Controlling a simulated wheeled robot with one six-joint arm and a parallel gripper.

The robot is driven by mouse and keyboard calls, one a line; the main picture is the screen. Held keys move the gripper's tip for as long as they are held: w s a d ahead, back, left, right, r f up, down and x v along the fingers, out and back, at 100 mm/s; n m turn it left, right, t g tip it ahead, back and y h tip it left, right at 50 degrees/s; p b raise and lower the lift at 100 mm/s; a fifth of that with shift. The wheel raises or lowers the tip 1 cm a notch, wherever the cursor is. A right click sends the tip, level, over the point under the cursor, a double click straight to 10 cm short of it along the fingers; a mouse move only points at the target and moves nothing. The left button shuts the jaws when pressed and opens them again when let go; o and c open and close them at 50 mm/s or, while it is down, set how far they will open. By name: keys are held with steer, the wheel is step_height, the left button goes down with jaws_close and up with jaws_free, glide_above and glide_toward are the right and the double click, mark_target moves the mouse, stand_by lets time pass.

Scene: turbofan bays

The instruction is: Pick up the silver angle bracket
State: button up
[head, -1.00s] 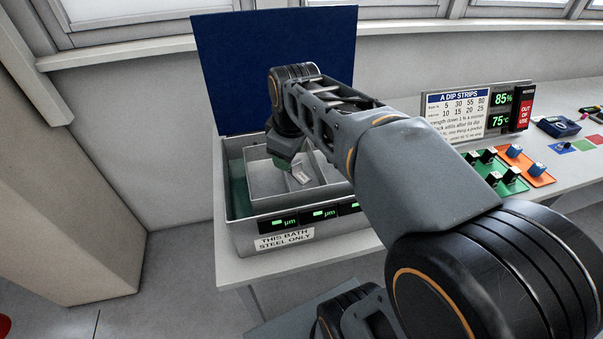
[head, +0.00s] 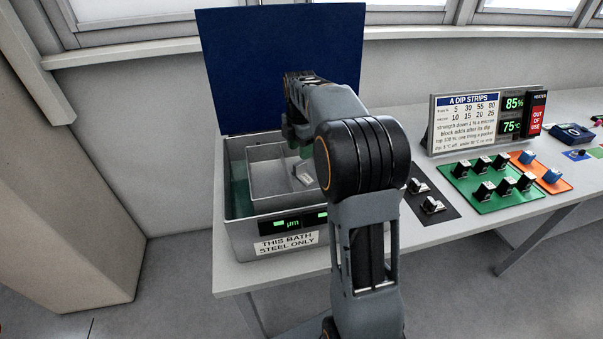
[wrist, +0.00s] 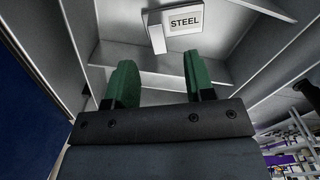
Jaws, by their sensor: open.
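The silver angle bracket (head: 303,173) appears as a small pale piece inside the grey inner tray of the bath. In the wrist view the bracket (wrist: 156,35) shows a plain flange and a face labelled STEEL, lying on the tray floor beyond my fingertips. My gripper (wrist: 159,80) has two green fingers, spread apart with nothing between them. In the head view my gripper (head: 299,147) is over the tray, partly hidden by my arm. The bracket is apart from the fingers.
The bath (head: 240,238) has a raised blue lid (head: 235,70) behind it and a label reading STEEL ONLY. Tray walls and a divider (wrist: 235,75) flank the gripper. Right of it are a dark mat (head: 420,208), a green mat (head: 478,200) with several black-and-silver pieces, and a sign (head: 465,125).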

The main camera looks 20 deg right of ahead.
mark_target(300, 163)
steer(key=shift+w+f+p, duration=0.1)
steer(key=shift+f+p, duration=0.3)
steer(key=shift+f, duration=3.2)
jaws_close()
